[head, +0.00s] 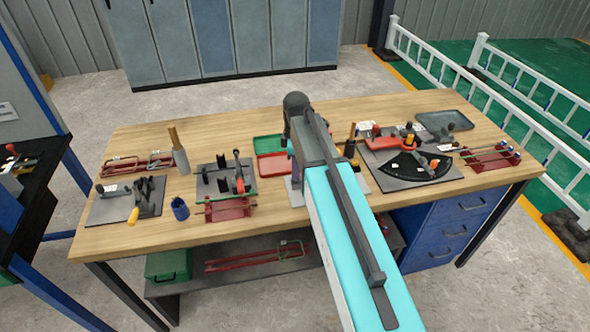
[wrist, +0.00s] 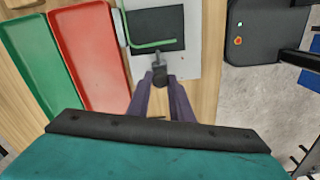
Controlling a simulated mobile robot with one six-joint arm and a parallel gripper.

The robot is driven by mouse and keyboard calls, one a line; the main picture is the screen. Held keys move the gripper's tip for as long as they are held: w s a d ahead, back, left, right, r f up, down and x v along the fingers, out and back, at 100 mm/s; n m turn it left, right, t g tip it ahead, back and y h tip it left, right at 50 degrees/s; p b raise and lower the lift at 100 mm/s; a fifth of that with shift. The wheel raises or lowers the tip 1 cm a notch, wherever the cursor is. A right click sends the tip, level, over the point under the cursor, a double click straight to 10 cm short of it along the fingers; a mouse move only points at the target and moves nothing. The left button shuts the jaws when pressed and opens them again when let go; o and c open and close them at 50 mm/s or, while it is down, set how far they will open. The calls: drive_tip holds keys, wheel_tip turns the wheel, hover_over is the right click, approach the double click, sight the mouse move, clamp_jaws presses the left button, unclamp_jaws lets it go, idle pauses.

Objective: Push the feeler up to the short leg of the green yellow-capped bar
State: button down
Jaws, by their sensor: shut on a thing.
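In the wrist view, a green bent bar (wrist: 154,44) lies on a dark pad on a light grey plate (wrist: 180,65). One leg runs up the left side and out of the frame; the other runs across to the right. I see no yellow cap. The dark feeler (wrist: 158,66) points at the crosswise leg from below. Its tip looks close to the leg, with a small gap at most; I cannot tell whether they touch. My gripper (wrist: 160,79) is shut on the feeler's near end. In the head view my arm hides the gripper, feeler and bar.
A red tray (wrist: 92,55) and a green tray (wrist: 38,65) lie left of the plate. A dark block-like surface (wrist: 262,35) is at the right. On the wooden bench (head: 330,115), fixtures stand both sides of my arm, including a black fan-shaped plate (head: 415,165).

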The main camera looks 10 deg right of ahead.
drive_tip(key=shift+d, duration=0.5)
drive_tip(key=c, duration=1.6)
unclamp_jaws()
drive_tip(key=shift+r, duration=0.15)
drive_tip(key=shift+r+b, duration=1.85)
drive_tip(key=shift+r, duration=4.95)
drive_tip(key=shift+f, duration=0.1)
